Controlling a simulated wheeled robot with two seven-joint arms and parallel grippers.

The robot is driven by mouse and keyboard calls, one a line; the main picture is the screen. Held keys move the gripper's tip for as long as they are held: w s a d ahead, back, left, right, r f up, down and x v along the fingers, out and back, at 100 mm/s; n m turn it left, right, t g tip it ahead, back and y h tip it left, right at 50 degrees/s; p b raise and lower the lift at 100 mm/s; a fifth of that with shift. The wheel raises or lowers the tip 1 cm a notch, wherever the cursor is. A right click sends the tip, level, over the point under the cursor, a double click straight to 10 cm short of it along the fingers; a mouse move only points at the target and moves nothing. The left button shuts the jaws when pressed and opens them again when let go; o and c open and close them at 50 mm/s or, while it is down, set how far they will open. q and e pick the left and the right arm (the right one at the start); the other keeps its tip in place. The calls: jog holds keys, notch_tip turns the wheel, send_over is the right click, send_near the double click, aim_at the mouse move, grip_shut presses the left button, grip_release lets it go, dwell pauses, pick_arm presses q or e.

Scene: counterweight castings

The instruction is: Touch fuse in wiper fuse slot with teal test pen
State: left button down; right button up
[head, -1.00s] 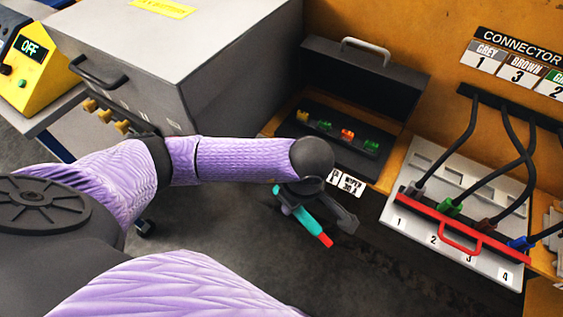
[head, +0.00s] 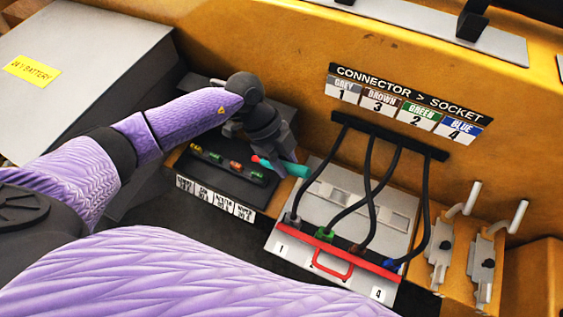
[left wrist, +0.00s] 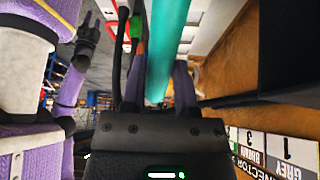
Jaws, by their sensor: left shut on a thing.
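My left gripper (head: 287,160) is shut on the teal test pen (head: 297,170), to the right of the fuse box. The pen's red tip points left, near the box's right end, above the rightmost fuses; I see no clear contact. In the left wrist view the pen (left wrist: 166,50) runs between the two fingers. The open black fuse box (head: 208,172) holds a row of small fuses, including an orange fuse (head: 236,165) and a green fuse (head: 256,174). White slot labels (head: 243,211) line its front; the rightmost seems to read WIPER.
A grey connector panel (head: 340,192) with a red handle bar (head: 333,266) and black cables stands right of the fuse box. A connector sign (head: 408,95) is on the yellow wall. A grey battery box (head: 90,60) is at left. Two lever switches (head: 440,250) stand far right.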

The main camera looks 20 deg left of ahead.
aim_at(283, 160)
pick_arm(q)
jog(key=shift+w+d+r+n+t, duration=0.3)
jog(key=shift+w+n+t, duration=0.15)
jog(key=shift+n, duration=0.35)
jog(key=shift+s+a, duration=0.1)
jog(key=shift+a, duration=0.05)
jog(key=shift+r+p, duration=0.1)
jog(key=shift+p, duration=0.35)
notch_tip(283, 160, down, 4)
jog(key=b, duration=0.2)
jog(key=shift+b, duration=0.3)
jog(key=shift+f, duration=0.55)
pick_arm(e)
jog(key=shift+w+d+f, duration=0.2)
jog(key=shift+d+f, duration=0.4)
jog(key=shift+f, duration=0.3)
pick_arm(q)
jog(key=shift+f+b, duration=0.3)
jog(key=shift+b, duration=0.1)
pick_arm(e)
jog(key=shift+a+f, duration=0.15)
jog(key=shift+a, duration=0.2)
pick_arm(q)
jog(key=shift+f, duration=0.2)
pick_arm(e)
jog(key=shift+f, duration=0.15)
jog(key=shift+d, duration=0.25)
